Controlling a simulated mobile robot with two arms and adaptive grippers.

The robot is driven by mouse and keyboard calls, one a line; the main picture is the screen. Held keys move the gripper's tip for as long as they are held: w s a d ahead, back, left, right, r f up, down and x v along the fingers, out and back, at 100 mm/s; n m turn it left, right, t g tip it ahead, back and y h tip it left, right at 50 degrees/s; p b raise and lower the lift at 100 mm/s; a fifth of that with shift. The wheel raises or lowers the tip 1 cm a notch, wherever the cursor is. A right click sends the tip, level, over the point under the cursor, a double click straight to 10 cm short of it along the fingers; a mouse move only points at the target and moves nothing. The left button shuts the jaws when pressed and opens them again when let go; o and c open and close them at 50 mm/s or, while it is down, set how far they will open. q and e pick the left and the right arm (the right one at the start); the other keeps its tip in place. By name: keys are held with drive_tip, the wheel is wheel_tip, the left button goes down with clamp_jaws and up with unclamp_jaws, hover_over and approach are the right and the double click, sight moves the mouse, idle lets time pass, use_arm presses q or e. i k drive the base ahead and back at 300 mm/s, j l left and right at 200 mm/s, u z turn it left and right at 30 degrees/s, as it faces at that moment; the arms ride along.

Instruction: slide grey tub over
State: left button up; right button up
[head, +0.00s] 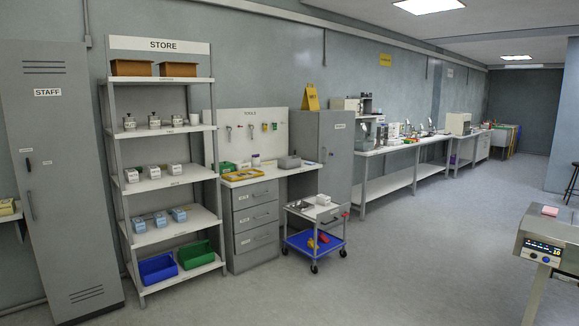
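A grey tub (289,162) stands on the worktop of the tool bench (262,178), near its right end and close to the grey cabinet. It is small and far off in the head view, so I cannot tell what is in it. Neither of my grippers is in view.
A yellow tray (243,175) and a green bin (227,168) are on the same bench, left of the tub. A trolley (318,211) with a blue lower shelf stands in front of the bench's right side. A STORE rack (160,185) stands left. The floor (400,260) ahead is clear.

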sight(288, 162)
drive_tip(key=i+z, duration=0.15)
drive_tip(key=i, duration=2.7)
